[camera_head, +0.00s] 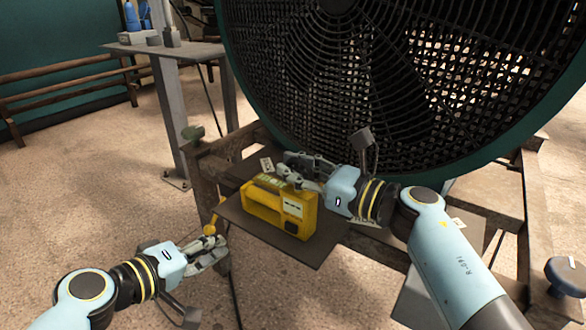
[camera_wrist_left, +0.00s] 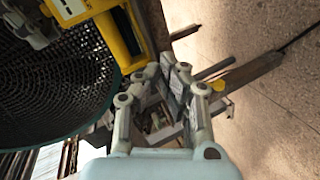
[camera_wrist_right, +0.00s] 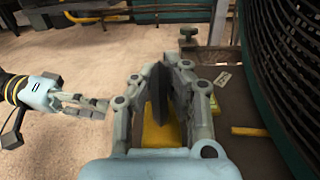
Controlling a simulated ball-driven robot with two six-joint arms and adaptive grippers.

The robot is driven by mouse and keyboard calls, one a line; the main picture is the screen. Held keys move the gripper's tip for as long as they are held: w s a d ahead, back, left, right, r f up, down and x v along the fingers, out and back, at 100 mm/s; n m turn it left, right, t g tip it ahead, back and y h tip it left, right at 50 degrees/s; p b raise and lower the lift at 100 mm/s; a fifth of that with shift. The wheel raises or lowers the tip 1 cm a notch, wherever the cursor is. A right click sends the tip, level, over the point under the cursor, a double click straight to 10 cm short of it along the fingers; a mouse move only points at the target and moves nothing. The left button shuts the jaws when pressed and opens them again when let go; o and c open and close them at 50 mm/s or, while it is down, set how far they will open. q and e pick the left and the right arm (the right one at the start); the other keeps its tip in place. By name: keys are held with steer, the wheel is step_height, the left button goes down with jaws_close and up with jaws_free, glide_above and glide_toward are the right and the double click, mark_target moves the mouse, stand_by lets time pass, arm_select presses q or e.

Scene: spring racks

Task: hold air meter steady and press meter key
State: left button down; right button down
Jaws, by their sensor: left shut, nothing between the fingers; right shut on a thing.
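The air meter is a yellow boxy device (camera_head: 262,212) with a dark panel on its front end, sitting on a brown plate (camera_head: 309,250) before the fan. My right gripper (camera_head: 288,176) is over its top and shut on it; the fingers hide part of the grip. In the right wrist view a yellow part of the meter (camera_wrist_right: 157,132) shows below the fingers (camera_wrist_right: 166,85). My left gripper (camera_head: 222,246) is shut and empty, left of the plate and apart from the meter. The left wrist view shows the left fingers (camera_wrist_left: 178,78) and the meter (camera_wrist_left: 128,28) beyond them. I cannot make out the key.
A large fan with a dark grille (camera_head: 400,95) and green rim stands right behind the meter. A yellow knob (camera_head: 209,230) is close to my left gripper. A small tag (camera_head: 267,164) lies behind the meter. A bench (camera_head: 70,85) and a side table (camera_head: 170,50) stand at the back left.

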mark_target(291, 227)
arm_select(q)
steer(key=w+a+r+m+t+y, duration=0.2)
steer(key=a+y, duration=0.2)
steer(key=a, duration=0.1)
steer(key=w+a+r+m+t+y, duration=0.1)
steer(key=w+a+r+t+y, duration=0.15)
steer(key=a, duration=0.25)
step_height(291, 227, up, 9)
steer(key=d+m+t+h, duration=0.15)
steer(key=m+t, duration=0.25)
steer(key=m, duration=0.6)
steer(key=s+d+m+g+h, duration=0.5)
steer(key=d+m+h, duration=0.65)
steer(key=m, duration=0.35)
steer(key=s+d+f+m+g+y, duration=0.35)
steer(key=s+f+m+g, duration=0.45)
steer(key=f, duration=0.4)
steer(key=shift+m+g, duration=0.55)
steer(key=shift+m, duration=0.05)
steer(key=shift+w+d+f, duration=0.1)
steer(key=shift+w+d, duration=0.9)
steer(key=shift+w, duration=0.4)
steer(key=shift+w+d, duration=0.95)
steer(key=shift+w, duration=0.4)
steer(key=shift+w+d+f, duration=0.1)
steer(key=shift+w+d, duration=0.9)
steer(key=shift+w, duration=0.4)
